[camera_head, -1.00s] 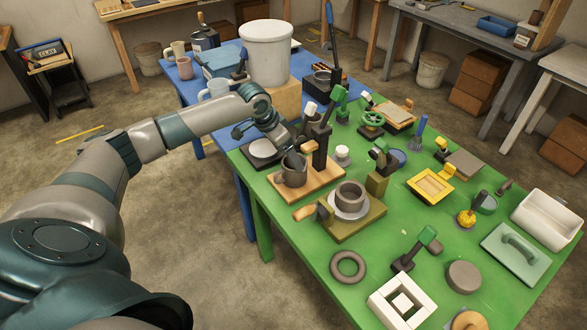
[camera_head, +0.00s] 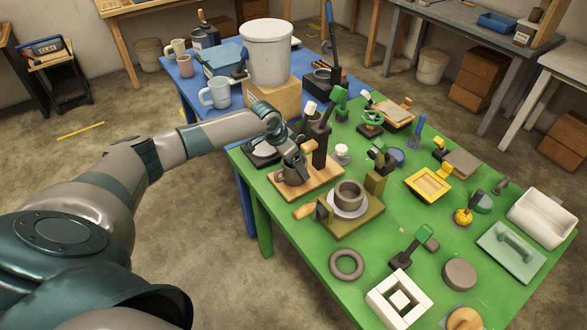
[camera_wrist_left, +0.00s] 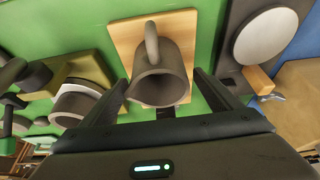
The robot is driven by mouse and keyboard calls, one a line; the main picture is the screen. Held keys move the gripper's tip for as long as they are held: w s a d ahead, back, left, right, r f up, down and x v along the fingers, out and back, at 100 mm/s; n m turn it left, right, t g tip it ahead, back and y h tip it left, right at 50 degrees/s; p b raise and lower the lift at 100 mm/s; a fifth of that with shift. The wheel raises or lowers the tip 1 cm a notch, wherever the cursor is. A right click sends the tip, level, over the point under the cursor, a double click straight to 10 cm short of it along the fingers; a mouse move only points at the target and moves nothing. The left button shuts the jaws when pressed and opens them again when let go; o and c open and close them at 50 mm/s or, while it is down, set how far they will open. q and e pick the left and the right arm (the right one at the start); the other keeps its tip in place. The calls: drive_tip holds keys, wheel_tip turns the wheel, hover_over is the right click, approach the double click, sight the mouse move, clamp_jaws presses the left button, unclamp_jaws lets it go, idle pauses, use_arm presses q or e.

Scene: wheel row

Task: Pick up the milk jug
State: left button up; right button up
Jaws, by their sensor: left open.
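The likely milk jug, a grey-brown cup-shaped vessel with a loop handle, stands on a wooden board on the green table in the head view (camera_head: 286,175). My left gripper (camera_head: 299,162) is just above and partly in front of it, hiding some of it. In the left wrist view the jug (camera_wrist_left: 161,78) lies between the two spread fingers of my left gripper (camera_wrist_left: 158,80), its handle pointing away. The fingers are open, one on each side; I cannot tell if either touches it. My right gripper is not in view.
A flat round plate (camera_head: 263,150) is behind. A white bucket (camera_head: 266,55) and a light blue mug (camera_head: 214,93) stand farther back.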

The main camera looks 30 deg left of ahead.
use_arm(q)
drive_tip(key=p+x, duration=0.1)
drive_tip(key=x, duration=0.1)
drive_tip(key=shift+w+d+f, duration=0.15)
drive_tip(key=shift+w+f, duration=0.05)
drive_tip(key=shift+f, duration=0.05)
drive_tip(key=shift+w+f, duration=0.1)
drive_tip(key=shift+f, duration=0.3)
drive_tip(key=c, duration=1.4)
drive_tip(key=shift+r, duration=0.15)
drive_tip(key=shift+c, duration=0.2)
